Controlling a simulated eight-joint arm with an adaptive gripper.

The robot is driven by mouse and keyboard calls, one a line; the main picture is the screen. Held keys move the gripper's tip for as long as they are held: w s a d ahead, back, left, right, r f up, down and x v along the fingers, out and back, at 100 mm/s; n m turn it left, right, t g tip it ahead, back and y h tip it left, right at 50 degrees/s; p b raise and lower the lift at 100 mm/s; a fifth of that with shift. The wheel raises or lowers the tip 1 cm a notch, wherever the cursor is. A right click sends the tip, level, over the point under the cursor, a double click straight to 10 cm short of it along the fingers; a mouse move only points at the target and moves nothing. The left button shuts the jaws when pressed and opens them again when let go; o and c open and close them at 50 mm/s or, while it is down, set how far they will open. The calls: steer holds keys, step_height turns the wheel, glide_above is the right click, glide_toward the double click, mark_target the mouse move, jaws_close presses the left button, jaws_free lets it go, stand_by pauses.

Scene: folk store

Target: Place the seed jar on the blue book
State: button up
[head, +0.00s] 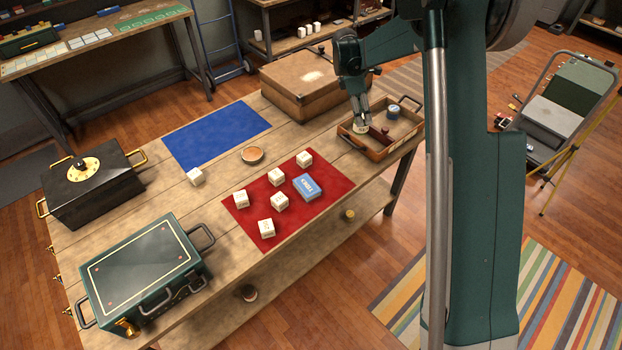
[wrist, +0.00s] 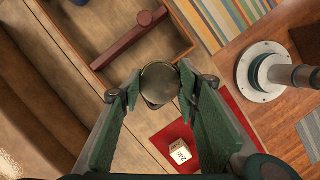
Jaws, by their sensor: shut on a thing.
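My gripper (head: 362,122) is over the left end of the wooden tray in the head view. It is shut on the seed jar, a small jar with a pale body (head: 362,128) in the head view. In the wrist view its round, dull metallic lid (wrist: 160,82) sits between the two green fingers. I cannot tell whether the jar touches the tray or hangs just above it. The blue book (head: 307,187), small and light blue with a white label, lies flat on the red mat (head: 245,219), to the left and nearer than my gripper.
The tray (head: 376,156) also holds a dark blue round tin (head: 393,111) and a dark red bar (wrist: 129,40). Several white lettered cubes (head: 280,201) stand around the book. A brown case (head: 300,105) stands behind. A blue mat (head: 217,132) lies clear at the back left.

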steer(key=s+a+r+n+p, duration=0.2)
steer(key=s+a, duration=1.7)
steer(key=s, duration=0.3)
steer(key=shift+s+a+r+n+t, duration=0.2)
steer(key=shift+s+a+n+t, duration=0.15)
steer(key=shift+s+n+t, duration=0.05)
steer(key=shift+f, duration=0.15)
step_height(320, 180, down, 6)
steer(key=shift+f, duration=1.9)
steer(key=shift+f, duration=0.15)
